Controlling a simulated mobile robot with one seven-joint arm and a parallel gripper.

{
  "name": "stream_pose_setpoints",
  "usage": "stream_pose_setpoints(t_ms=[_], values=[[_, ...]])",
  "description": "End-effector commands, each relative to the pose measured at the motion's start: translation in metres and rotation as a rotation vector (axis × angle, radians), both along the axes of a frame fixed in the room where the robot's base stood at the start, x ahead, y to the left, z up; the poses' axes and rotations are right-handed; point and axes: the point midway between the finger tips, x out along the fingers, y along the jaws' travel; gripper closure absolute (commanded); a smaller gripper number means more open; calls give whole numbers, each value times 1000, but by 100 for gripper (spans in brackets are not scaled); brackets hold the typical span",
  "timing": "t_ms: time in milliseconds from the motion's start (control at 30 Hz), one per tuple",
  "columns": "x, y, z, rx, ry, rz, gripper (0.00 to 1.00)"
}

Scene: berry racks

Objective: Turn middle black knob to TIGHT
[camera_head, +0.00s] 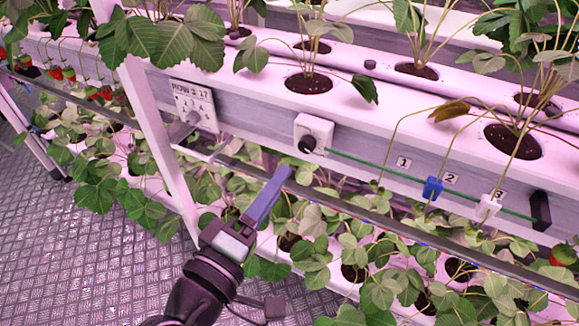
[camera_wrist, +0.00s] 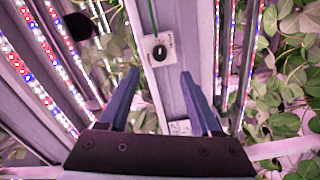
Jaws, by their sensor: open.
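The black knob (camera_head: 307,144) sits on a small white box (camera_head: 320,128) on the front of the rack, between a row panel on the left and a black post on the right. A green line leaves the box to the right. In the wrist view, the knob (camera_wrist: 160,53) shows a pale mark on its face and lies ahead, between the directions of the two blue fingers. No TIGHT lettering is readable. My gripper (camera_head: 287,173) is below and left of the knob, apart from it. In the wrist view, my gripper (camera_wrist: 160,75) is open and empty.
A row panel (camera_head: 196,105) with a grey knob is left. A blue clip (camera_head: 432,188) and a white clip (camera_head: 487,207) are on the green line, which ends at the black post (camera_head: 540,210). A rail (camera_head: 345,202) and leafy plants lie below. A white upright (camera_head: 157,140) stands left.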

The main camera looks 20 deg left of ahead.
Motion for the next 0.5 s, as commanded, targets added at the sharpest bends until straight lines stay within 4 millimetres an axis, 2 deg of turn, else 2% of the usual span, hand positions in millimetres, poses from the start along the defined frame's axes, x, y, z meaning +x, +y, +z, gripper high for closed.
stream_pose_setpoints(t_ms=[100, 200, 500], values=[[-21, 1, -1, 1, 3, 2, 35], [-31, 1, -1, 0, 2, 2, 35], [-38, 1, 0, 1, 0, -1, 35]])
